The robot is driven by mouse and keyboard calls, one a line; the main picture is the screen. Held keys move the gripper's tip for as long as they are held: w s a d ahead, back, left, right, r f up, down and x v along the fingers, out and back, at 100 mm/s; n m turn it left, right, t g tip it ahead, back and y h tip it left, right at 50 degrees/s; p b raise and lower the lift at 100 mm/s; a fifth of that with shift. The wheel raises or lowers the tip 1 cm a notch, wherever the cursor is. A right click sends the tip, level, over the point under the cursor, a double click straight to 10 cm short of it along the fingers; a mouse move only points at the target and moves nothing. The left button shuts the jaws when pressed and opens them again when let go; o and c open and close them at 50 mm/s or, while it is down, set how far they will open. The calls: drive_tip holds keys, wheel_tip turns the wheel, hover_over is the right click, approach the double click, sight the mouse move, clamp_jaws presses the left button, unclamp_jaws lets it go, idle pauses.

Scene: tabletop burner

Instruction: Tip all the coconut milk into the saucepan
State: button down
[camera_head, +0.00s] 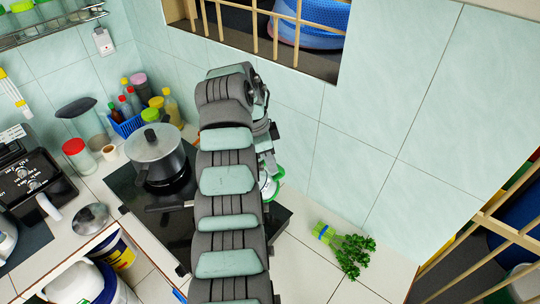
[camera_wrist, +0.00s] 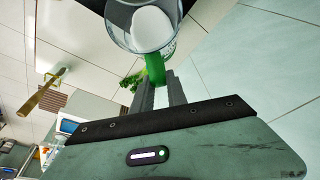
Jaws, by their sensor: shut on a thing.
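My gripper (camera_wrist: 160,93) is shut on the green handle of a clear cup (camera_wrist: 140,32) in the wrist view. White coconut milk (camera_wrist: 152,28) shows inside the cup. In the head view a small part of the white and green cup (camera_head: 268,185) shows at the right of my arm; the rest is hidden. A dark handle (camera_head: 170,207) runs toward my arm on the black stove top (camera_head: 122,186). Any saucepan body it belongs to is hidden behind my arm. A lidded grey pot (camera_head: 160,168) stands at the stove's back left.
A loose lid (camera_head: 90,218) lies on the counter left of the stove. Bottles and jars stand at the back, some in a blue basket (camera_head: 127,125). Green herbs (camera_head: 346,247) lie on the right counter, with clear counter around them. Tiled walls close the back.

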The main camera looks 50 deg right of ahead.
sight(262, 162)
drive_tip(key=shift+w+a+r+g+h+p, duration=0.25)
drive_tip(key=shift+r+g+h+p, duration=0.15)
drive_tip(key=shift+p, duration=0.75)
drive_tip(key=shift+w+a+r+h+p, duration=0.1)
drive_tip(key=shift+r+h+p, duration=0.15)
drive_tip(key=shift+p, duration=0.4)
drive_tip(key=shift+w+a+f+g+h+p, duration=0.35)
drive_tip(key=shift+w+a+g+h, duration=0.15)
drive_tip(key=shift+g, duration=0.3)
drive_tip(key=shift+a+r, duration=0.1)
drive_tip(key=shift+d+b, duration=0.2)
drive_tip(key=shift+b, duration=0.35)
drive_tip(key=shift+w+a+r+g+h, duration=0.3)
drive_tip(key=shift+w+a+g+h, duration=0.1)
drive_tip(key=shift+h, duration=0.15)
drive_tip(key=shift+a, duration=0.15)
drive_tip(key=shift+w+r+g+h, duration=0.15)
drive_tip(key=shift+r+g+h, duration=0.05)
drive_tip(key=shift+g+h, duration=0.1)
drive_tip(key=shift+b, duration=0.3)
